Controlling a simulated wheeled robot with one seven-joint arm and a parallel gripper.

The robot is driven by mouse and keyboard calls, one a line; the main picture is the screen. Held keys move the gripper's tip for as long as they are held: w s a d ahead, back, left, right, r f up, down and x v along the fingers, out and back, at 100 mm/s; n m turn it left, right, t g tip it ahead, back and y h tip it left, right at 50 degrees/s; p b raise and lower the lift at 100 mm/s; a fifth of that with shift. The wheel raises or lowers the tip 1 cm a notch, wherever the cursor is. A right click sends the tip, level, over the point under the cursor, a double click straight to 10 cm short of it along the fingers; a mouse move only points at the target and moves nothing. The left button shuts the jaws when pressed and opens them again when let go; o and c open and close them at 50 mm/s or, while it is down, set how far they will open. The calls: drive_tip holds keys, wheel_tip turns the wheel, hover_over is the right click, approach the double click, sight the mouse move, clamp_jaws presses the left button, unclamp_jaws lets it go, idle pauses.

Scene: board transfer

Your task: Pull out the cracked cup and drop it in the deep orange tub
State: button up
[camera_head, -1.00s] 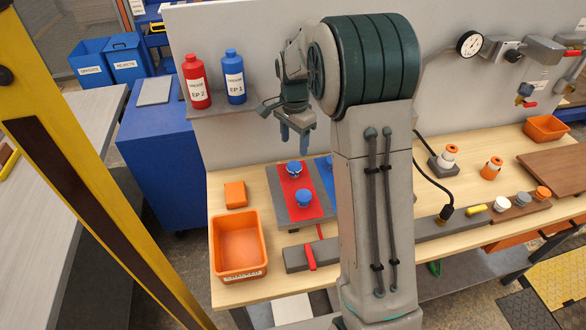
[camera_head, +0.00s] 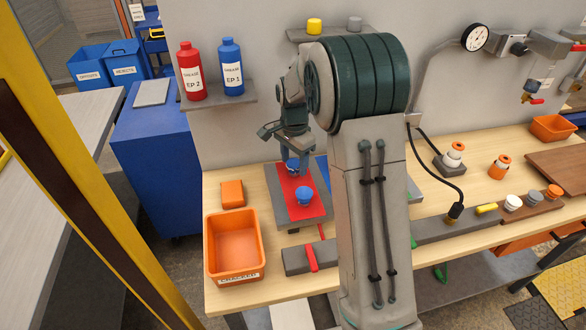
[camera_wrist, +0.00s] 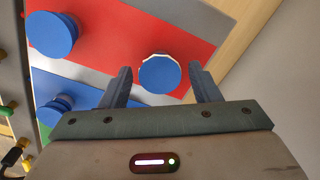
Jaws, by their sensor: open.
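Two blue cups stand on a red strip (camera_head: 287,203) on the bench. The far cup (camera_head: 293,166) is under my gripper (camera_head: 293,157). The near cup (camera_head: 305,195) stands apart from it. In the wrist view, my open fingers (camera_wrist: 161,72) are on either side of one blue-topped cup (camera_wrist: 159,78), with gaps on both sides. This cup has a pale, uneven edge around its top. The other cup on red (camera_wrist: 51,35) shows no such edge. A third blue cup (camera_wrist: 53,108) is on the blue strip. The deep orange tub (camera_head: 235,272) looks empty.
A small orange block (camera_head: 232,194) lies behind the tub. A grey bar with a red band (camera_head: 311,257) lies right of the tub. A shelf with red and blue bottles (camera_head: 231,68) hangs at the left behind my gripper. My arm hides the middle of the bench.

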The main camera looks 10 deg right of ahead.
sight(294, 163)
drive_tip(key=c, duration=0.9)
drive_tip(key=shift+c, duration=0.4)
drive_tip(key=shift+r, duration=0.2)
drive_tip(key=shift+r+p, duration=0.7)
drive_tip(key=shift+r, duration=0.1)
drive_tip(key=shift+r, duration=0.3)
drive_tip(key=shift+r+p, duration=1.75)
drive_tip(key=shift+r, duration=0.45)
